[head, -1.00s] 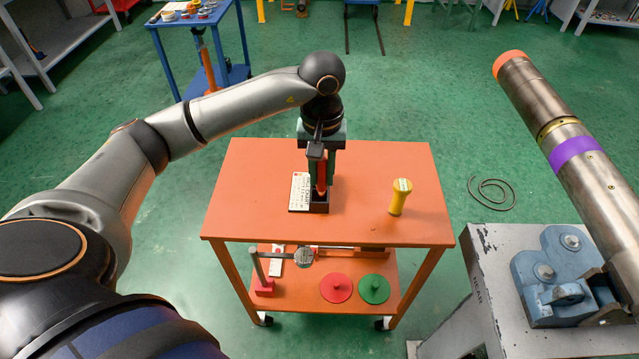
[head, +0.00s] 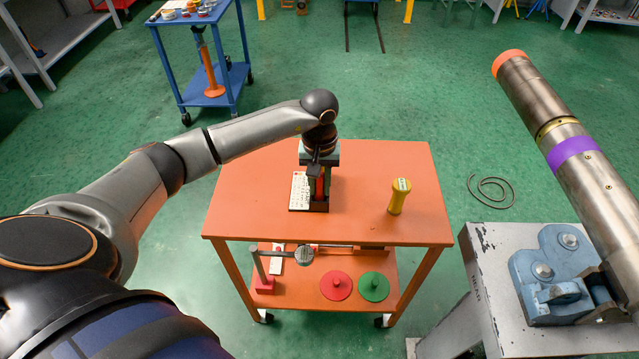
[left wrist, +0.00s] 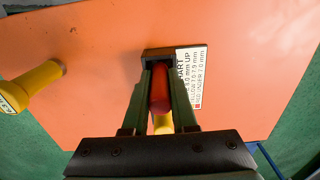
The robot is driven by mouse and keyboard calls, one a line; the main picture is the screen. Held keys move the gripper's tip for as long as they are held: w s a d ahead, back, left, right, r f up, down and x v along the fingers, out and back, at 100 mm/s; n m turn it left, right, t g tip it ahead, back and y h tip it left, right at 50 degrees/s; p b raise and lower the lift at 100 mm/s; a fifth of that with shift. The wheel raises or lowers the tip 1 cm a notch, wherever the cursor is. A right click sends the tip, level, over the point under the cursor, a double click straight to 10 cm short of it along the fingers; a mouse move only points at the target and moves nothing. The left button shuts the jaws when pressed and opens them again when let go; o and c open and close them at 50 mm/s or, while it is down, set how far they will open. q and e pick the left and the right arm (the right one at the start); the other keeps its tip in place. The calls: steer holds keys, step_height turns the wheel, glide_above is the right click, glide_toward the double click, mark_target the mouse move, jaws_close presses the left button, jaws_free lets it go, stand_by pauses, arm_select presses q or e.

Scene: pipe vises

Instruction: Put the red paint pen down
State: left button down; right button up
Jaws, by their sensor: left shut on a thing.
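The red paint pen (head: 320,187) stands about upright between the fingers of my left gripper (head: 319,180), which is shut on it. In the left wrist view the pen (left wrist: 160,88) shows red between the two dark green fingers, with a pale yellow part nearer the camera. Its lower end is at a small dark holder (head: 319,207) on the orange cart; the holder also shows in the left wrist view (left wrist: 154,51). Whether the pen's tip rests on the holder's bottom is hidden. My right gripper is not in view.
A white printed card (head: 299,191) lies beside the holder. A yellow cylinder with a label (head: 399,196) stands to the right on the orange cart top (head: 260,215). A grey stand with a blue vise (head: 552,275) and a long steel pipe (head: 560,130) is at right.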

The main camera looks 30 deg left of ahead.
arm_select(q)
steer(key=shift+f, duration=0.2)
steer(key=c, duration=0.7)
jaws_free()
steer(key=shift+r, duration=0.1)
